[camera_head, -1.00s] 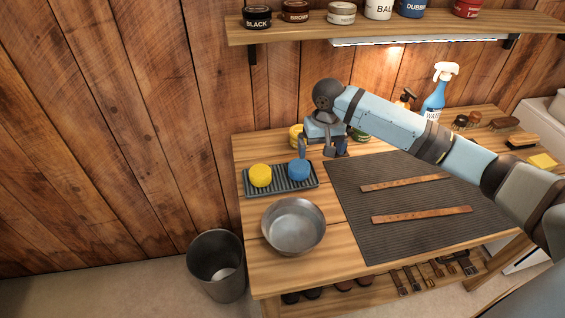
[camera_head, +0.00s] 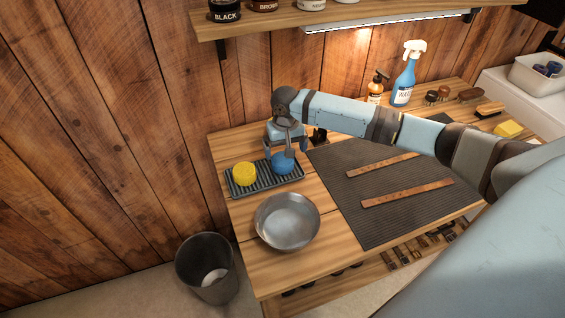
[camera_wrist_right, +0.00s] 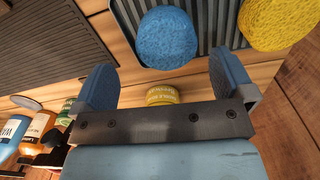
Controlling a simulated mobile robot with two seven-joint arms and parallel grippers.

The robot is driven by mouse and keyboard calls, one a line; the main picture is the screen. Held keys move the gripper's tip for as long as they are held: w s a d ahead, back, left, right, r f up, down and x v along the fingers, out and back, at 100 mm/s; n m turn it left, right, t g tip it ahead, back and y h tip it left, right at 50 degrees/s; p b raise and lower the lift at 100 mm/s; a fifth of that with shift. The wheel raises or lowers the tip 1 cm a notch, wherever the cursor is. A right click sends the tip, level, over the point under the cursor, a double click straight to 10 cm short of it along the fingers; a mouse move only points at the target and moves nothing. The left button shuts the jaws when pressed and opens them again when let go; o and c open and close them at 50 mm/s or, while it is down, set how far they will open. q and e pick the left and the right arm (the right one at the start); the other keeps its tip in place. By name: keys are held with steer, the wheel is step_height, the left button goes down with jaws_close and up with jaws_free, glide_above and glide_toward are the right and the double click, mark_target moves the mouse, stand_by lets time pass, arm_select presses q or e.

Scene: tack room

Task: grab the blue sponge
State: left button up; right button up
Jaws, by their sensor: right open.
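The blue sponge (camera_head: 283,164) sits at the right end of a dark ribbed tray (camera_head: 262,188) on the wooden bench. A round yellow sponge (camera_head: 245,174) sits at the tray's left end. My right gripper (camera_head: 281,157) is just above and behind the blue sponge in the head view. In the right wrist view, its two blue-padded fingers (camera_wrist_right: 165,82) are wide apart and empty. The blue sponge (camera_wrist_right: 167,38) lies ahead of them, roughly between their lines. The yellow sponge (camera_wrist_right: 282,22) is off to the right there. My left gripper is not in view.
A metal bowl (camera_head: 287,221) stands in front of the tray. A dark mat (camera_head: 385,200) with two leather straps lies to the right. A spray bottle (camera_head: 406,76) and an orange bottle (camera_head: 376,87) stand behind. A yellow-labelled tin (camera_wrist_right: 162,95) is near the gripper.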

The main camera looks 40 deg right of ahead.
mark_target(283, 158)
steer(key=f, duration=0.5)
steer(key=shift+w+a+f, duration=0.1)
steer(key=shift+a+f, duration=0.05)
steer(key=shift+a, duration=0.15)
steer(key=c, duration=1)
